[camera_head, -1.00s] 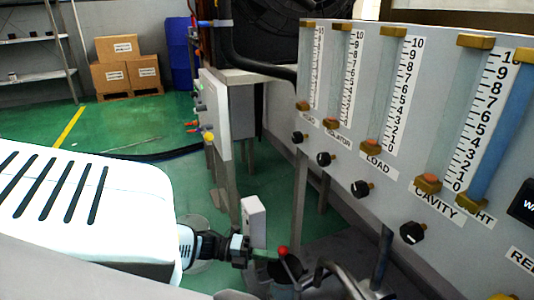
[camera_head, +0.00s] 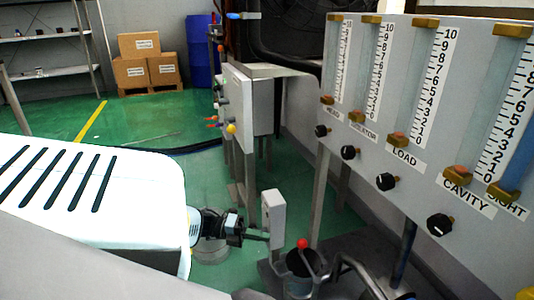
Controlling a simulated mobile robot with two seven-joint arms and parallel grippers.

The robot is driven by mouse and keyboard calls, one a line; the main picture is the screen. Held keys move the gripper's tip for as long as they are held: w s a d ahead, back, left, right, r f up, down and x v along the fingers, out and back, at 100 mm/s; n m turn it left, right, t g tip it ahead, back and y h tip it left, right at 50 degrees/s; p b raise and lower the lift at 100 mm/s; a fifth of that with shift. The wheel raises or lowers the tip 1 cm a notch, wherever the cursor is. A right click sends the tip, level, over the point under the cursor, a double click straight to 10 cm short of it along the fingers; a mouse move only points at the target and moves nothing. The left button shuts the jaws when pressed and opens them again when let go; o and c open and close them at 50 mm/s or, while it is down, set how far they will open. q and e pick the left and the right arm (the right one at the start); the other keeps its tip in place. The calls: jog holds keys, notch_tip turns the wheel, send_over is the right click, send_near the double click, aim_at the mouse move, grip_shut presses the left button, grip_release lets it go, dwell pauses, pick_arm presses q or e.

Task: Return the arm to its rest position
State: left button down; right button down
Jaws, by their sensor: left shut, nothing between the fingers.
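My left gripper (camera_head: 262,236) shows low in the middle of the head view, extending to the right from my white arm parts. It is black, and its thin fingers are shut with nothing held. The fingertips appear close to a grey upright box on a post (camera_head: 273,212); I cannot tell whether they touch it. My right gripper is not in view.
A grey panel (camera_head: 405,165) with several gauges and black knobs fills the right. A red-knobbed lever (camera_head: 303,244) stands low in the middle. A grey control box (camera_head: 238,108) with coloured buttons stands behind. Green floor (camera_head: 150,118) is open at the back left.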

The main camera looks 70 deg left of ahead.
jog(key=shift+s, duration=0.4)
